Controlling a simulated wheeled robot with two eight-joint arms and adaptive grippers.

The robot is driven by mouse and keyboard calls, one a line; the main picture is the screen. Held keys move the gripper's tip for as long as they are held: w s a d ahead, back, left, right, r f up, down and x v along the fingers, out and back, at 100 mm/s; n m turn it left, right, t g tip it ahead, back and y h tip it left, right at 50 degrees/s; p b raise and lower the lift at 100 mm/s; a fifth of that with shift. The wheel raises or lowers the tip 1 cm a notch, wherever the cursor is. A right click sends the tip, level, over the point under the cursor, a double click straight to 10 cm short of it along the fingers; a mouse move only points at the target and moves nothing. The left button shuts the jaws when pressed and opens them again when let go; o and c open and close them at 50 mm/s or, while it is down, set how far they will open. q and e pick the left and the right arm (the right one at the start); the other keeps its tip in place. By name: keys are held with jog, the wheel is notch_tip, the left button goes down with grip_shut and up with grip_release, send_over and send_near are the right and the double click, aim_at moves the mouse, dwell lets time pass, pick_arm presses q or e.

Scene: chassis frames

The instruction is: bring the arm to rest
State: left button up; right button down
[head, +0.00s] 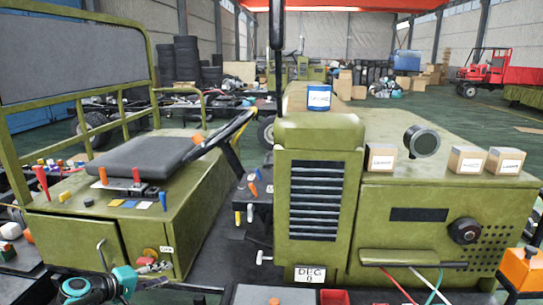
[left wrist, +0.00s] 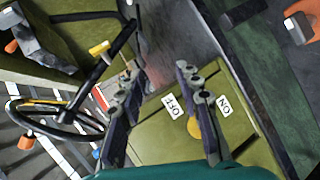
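My left gripper (head: 152,267) is low in front of the green chassis's left side panel (head: 75,245). In the left wrist view its two fingers (left wrist: 158,78) are spread apart with nothing between them. A green panel with an OFF label (left wrist: 173,106), an ON label (left wrist: 225,105) and a yellow knob (left wrist: 194,127) shows beyond and between the fingers. The knob is partly hidden by a finger. In the head view, a red and yellow knob (head: 148,253) sits by the OFF label (head: 167,249), close to the gripper. My right gripper is in neither view.
The green vehicle chassis has a seat (head: 140,158), a steering wheel (head: 222,133) and a tall engine hood (head: 315,205). Several small boxes (head: 467,160) stand on its right-hand top. An orange box (head: 522,270) is at lower right. Coloured wires (head: 420,285) hang at the front.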

pick_arm(q)
jog(key=s+d+m+g+y, duration=0.4)
jog(key=s+d+m, duration=0.2)
jog(key=s+d, duration=1.1)
jog(key=s+f+m+y, duration=0.2)
jog(key=s+m+y, duration=0.1)
jog(key=s, duration=0.8)
jog(key=shift+a, duration=0.25)
